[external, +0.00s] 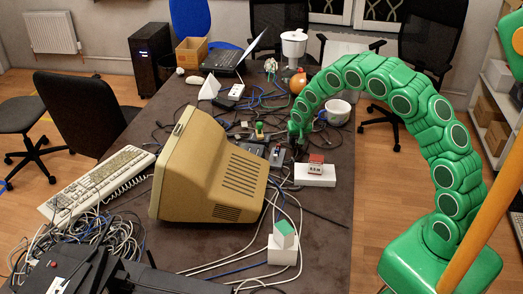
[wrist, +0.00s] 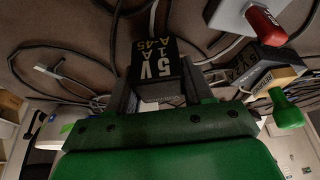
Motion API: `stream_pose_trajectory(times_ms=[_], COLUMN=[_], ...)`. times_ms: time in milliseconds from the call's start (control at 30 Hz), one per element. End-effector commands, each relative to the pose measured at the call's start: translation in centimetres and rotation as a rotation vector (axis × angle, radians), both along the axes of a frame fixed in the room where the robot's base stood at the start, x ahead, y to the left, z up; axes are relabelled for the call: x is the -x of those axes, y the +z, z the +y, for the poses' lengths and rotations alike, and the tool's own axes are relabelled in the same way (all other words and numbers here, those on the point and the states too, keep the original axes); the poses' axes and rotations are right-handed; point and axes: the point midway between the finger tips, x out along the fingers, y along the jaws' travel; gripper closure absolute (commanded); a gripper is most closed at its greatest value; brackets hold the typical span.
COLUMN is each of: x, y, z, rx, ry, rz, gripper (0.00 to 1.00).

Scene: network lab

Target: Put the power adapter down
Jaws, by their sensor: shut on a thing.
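The power adapter (wrist: 152,60) is a small black block with pale lettering reading "5V 1A A-45", seen in the wrist view. My gripper (wrist: 158,92) is shut on it, with one grey finger on each side. In the external view my gripper (external: 298,146) is at the end of the green arm, low over the cluttered middle of the dark table (external: 328,225). The adapter is too small and dark to pick out there. I cannot tell whether it touches the table or the cables below.
A white box with a red top piece (external: 315,172) stands just right of my gripper. A beige monitor (external: 215,170) stands to the left. Cables (external: 262,98) lie around the gripper. A white bowl (external: 338,112) is farther back. The table's front right is mostly bare.

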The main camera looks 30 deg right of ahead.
Motion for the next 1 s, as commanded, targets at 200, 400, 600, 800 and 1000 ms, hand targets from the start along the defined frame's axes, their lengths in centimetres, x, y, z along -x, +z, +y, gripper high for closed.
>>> stream_pose_trajectory(times_ms=[200, 400, 600, 800, 1000], x=[-0.04, -0.04, -0.04, -0.04, -0.03], y=[-1.37, -1.35, -1.55, -1.53, -1.44], z=[0.04, 0.03, 0.05, 0.05, 0.05], rx=[0.0, 0.0, 0.0, 0.0, 0.0], ry=[0.002, 0.001, 0.001, 0.001, 0.001], rz=[-0.001, -0.001, -0.001, -0.001, -0.001], gripper=[0.85, 0.85, 0.34, 0.23, 0.23])
